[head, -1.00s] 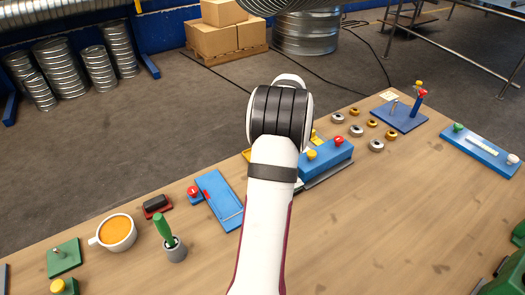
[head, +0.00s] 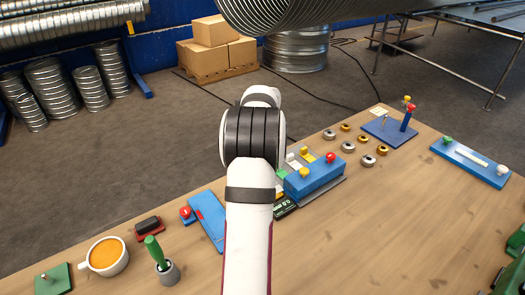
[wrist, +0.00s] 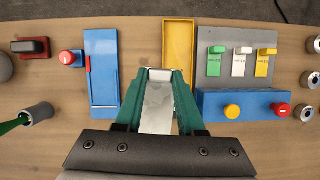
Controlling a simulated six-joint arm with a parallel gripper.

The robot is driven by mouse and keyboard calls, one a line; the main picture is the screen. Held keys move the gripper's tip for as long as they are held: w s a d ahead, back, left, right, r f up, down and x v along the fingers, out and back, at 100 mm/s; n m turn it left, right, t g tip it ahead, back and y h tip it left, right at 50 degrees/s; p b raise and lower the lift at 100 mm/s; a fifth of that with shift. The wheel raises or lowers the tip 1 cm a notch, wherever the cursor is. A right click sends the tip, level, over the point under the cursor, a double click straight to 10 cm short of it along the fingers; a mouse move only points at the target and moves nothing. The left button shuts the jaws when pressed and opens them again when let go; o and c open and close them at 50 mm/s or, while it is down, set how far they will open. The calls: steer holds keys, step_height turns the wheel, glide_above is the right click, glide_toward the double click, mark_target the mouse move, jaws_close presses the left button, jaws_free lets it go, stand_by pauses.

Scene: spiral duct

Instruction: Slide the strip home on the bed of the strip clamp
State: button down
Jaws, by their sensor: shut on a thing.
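My gripper (wrist: 160,78) has green fingers shut on a shiny silver strip (wrist: 157,108), which lies lengthwise between them in the wrist view. A blue plate (wrist: 103,75) with a red bar on its left edge lies left of the gripper, apart from it; it also shows left of my arm in the head view (head: 207,218). I take this plate for the strip clamp bed, but cannot be sure. A red knob (wrist: 67,57) on a blue block adjoins it. In the head view my arm hides the gripper and strip.
A yellow tray (wrist: 166,57) lies just ahead of the gripper. Right of it is a grey panel with coloured tags (wrist: 240,80) and a blue box with knobs (wrist: 259,105). Further left are a red-and-black block (wrist: 31,47) and a cup (head: 106,256).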

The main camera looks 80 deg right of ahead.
steer(key=w+a+f, duration=0.1)
steer(key=w+f, duration=0.2)
steer(key=w, duration=0.3)
steer(key=w+a+f+n, duration=0.1)
steer(key=w+f, duration=0.1)
steer(key=w, duration=0.4)
steer(key=w+a+f, duration=0.1)
steer(key=w+f, duration=0.2)
steer(key=w, duration=0.2)
steer(key=f, duration=0.6)
steer(key=shift+w+d, duration=0.1)
steer(key=shift+w, duration=0.1)
steer(key=shift+s+f, duration=0.1)
steer(key=shift+s, duration=0.05)
steer(key=shift+s+a+f, duration=0.15)
steer(key=shift+s+a, duration=1.5)
steer(key=shift+a, duration=0.15)
steer(key=shift+s+a+f, duration=0.15)
steer(key=shift+s+a, duration=0.05)
steer(key=shift+s, duration=0.05)
jaws_free()
